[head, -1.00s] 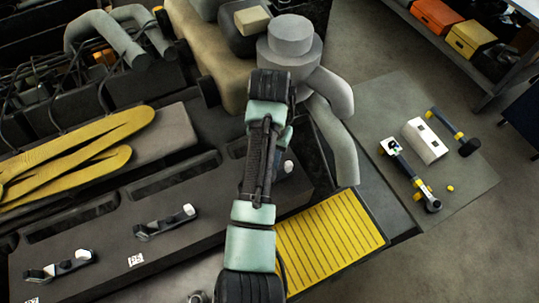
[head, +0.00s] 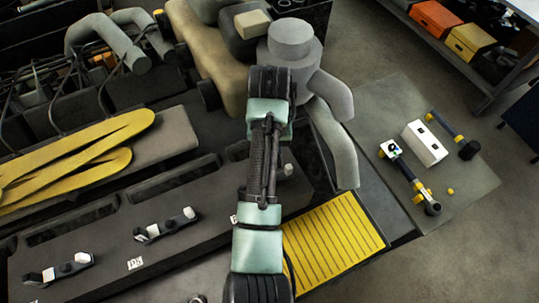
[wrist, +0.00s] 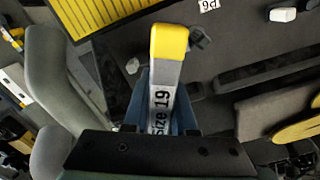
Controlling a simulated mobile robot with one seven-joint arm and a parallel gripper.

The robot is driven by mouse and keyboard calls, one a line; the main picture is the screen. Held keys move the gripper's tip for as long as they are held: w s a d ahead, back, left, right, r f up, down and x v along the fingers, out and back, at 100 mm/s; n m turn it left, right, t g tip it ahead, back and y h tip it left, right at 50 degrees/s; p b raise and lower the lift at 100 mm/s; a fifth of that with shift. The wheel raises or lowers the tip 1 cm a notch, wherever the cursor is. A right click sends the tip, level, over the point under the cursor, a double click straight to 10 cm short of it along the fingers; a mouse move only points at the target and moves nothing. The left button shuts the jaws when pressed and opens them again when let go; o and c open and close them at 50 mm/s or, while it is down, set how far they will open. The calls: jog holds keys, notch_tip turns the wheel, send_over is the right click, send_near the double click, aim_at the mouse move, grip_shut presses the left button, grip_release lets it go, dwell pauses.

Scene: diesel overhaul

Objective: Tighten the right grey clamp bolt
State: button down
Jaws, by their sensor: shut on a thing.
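My gripper (wrist: 162,108) is shut on a tool marked "Size 19" (wrist: 168,62), with a yellow end, in the wrist view. The tool's yellow end lies over the right clamp on the dark block and hides part of it. A grey bolt head (wrist: 132,66) shows left of the tool, and a dark clamp part (wrist: 199,40) shows right of it. I cannot tell whether the tool touches either. In the head view my arm hides the gripper and most of the right clamp; only its pale bolt end (head: 288,170) shows. The middle clamp (head: 165,226) and left clamp (head: 60,270) are plain.
A yellow grated step (head: 332,236) lies beside the block. A grey bent pipe (head: 333,135) stands close right of my arm. A mat (head: 465,190) on the right holds a white box (head: 424,143) and tools. Yellow strips (head: 85,155) lie at left.

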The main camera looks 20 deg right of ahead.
jog(key=n, duration=1)
jog(key=shift+n, duration=0.3)
jog(key=n, duration=0.7)
jog(key=shift+n, duration=0.3)
jog(key=n, duration=1.1)
